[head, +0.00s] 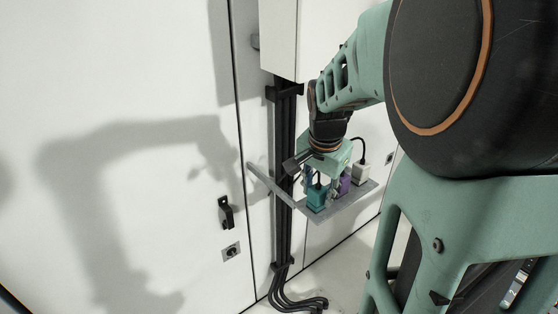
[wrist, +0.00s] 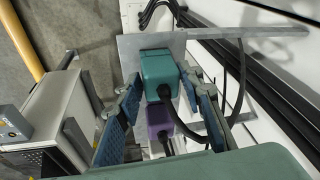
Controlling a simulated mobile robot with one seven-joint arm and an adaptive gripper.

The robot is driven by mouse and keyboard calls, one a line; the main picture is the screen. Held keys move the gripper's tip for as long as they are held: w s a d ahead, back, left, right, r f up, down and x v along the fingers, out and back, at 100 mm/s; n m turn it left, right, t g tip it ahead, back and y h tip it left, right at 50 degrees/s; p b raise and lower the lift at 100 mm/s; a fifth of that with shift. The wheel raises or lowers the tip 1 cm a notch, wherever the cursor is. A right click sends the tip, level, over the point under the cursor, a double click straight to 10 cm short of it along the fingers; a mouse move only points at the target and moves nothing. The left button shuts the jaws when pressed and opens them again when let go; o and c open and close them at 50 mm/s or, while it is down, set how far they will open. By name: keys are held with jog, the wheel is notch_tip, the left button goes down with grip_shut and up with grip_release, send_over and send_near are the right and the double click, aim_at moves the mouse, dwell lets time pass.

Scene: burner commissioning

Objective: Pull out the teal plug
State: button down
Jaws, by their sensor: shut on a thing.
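The teal plug (wrist: 158,68) is a boxy block with a black cable, on a grey metal plate (wrist: 130,48) in the wrist view. My gripper (wrist: 160,84) has one blue-padded finger on each side of it and is shut on it. In the head view the teal plug (head: 317,198) stands at the near end of the grey shelf plate, below my wrist. The plug's underside, where it meets the plate, is hidden.
A purple plug (head: 344,184) stands close beside the teal one, and a white plug (head: 361,173) stands farther along the plate. Black cables (head: 284,200) run down the wall nearby. A grey bar (head: 270,185) juts out beside the plate. A yellow rail (wrist: 22,42) shows at left.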

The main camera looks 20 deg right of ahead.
aim_at(317, 184)
jog(key=shift+w+r+p, duration=0.3)
jog(key=shift+r+p, duration=0.15)
jog(key=shift+r, duration=0.45)
jog(key=shift+w+a+r+p, duration=0.15)
jog(key=shift+r+p, duration=0.15)
jog(key=shift+r, duration=0.45)
jog(key=shift+r+p, duration=0.2)
jog(key=shift+p, duration=0.15)
jog(key=shift+p+v, duration=0.75)
jog(key=shift+v, duration=0.3)
jog(key=shift+r+p, duration=0.45)
jog(key=shift+r, duration=0.15)
jog(key=shift+d+f, duration=0.15)
jog(key=shift+d, duration=0.1)
jog(key=shift+a, duration=0.1)
